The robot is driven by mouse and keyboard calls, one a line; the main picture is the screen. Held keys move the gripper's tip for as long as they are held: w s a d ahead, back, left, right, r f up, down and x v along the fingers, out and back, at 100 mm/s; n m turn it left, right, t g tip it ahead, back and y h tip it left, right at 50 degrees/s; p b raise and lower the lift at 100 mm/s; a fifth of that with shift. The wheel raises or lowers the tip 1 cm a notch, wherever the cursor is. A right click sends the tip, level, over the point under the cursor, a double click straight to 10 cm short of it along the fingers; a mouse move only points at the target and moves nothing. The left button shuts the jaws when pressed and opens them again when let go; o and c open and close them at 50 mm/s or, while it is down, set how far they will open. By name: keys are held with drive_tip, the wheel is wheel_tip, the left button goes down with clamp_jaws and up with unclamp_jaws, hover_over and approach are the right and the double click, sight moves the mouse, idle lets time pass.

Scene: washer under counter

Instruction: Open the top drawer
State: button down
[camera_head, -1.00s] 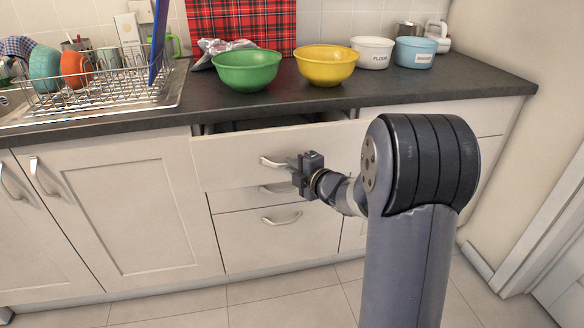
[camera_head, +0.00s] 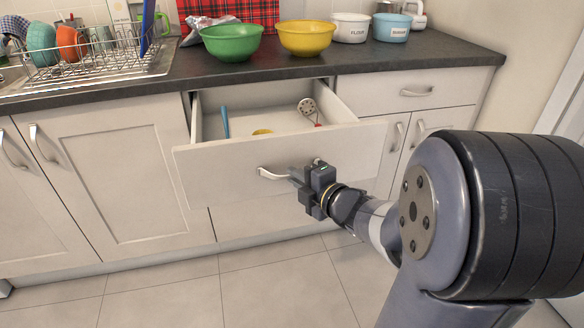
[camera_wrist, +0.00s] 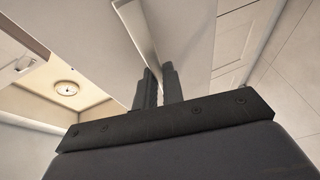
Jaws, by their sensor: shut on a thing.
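The top drawer (camera_head: 235,172) of the middle cabinet stands well out from under the counter in the head view, and its inside is visible. Its handle (camera_head: 271,174) is a curved metal pull on the drawer front. My gripper (camera_head: 293,176) is shut on this handle, near the handle's right part. In the wrist view, the two dark fingers (camera_wrist: 158,86) close on the metal handle (camera_wrist: 137,30) against the pale drawer front. The exact contact at the fingertips is partly hidden.
Inside the drawer lie a blue utensil (camera_head: 225,122), a yellow item (camera_head: 262,132) and a slotted utensil (camera_head: 307,107). A green bowl (camera_head: 231,42) and a yellow bowl (camera_head: 306,38) stand on the dark counter (camera_head: 285,68) above. The tiled floor (camera_head: 270,290) in front is clear.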

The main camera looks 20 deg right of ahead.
drive_tip(key=shift+s, duration=0.85)
drive_tip(key=c, duration=1.5)
unclamp_jaws()
drive_tip(key=shift+p+v, duration=1.45)
drive_tip(key=shift+v, duration=3.95)
drive_tip(key=shift+w, duration=0.1)
